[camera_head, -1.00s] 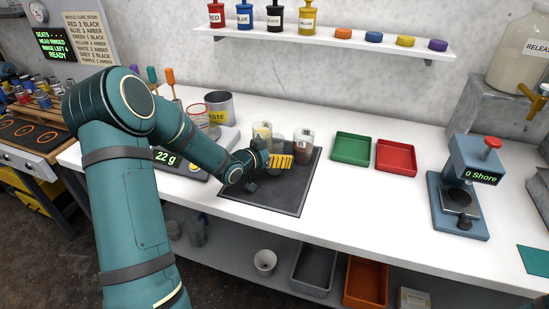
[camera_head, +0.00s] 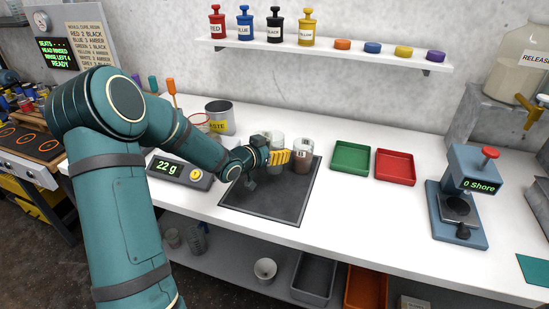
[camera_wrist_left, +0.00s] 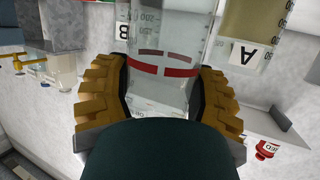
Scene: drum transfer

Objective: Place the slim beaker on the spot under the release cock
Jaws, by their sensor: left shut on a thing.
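My left gripper (camera_head: 284,157) is shut around a clear slim beaker (camera_head: 276,143) with red bands, above or at the back of the dark tray (camera_head: 262,205). The beaker shows between the yellow finger pads of the left gripper (camera_wrist_left: 165,95) in the left wrist view (camera_wrist_left: 165,50) and looks empty. The release cock (camera_head: 530,110) is a brass tap below the white release jar (camera_head: 520,65) at the far right. The spot under it cannot be made out. My right gripper is not in view.
A beaker with brown contents (camera_head: 302,155) stands close right of the held one. Beaker A (camera_wrist_left: 252,25) with yellowish contents is beside it in the wrist view. Green (camera_head: 350,157) and red trays (camera_head: 395,167) and the Shore tester (camera_head: 465,195) stand to the right.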

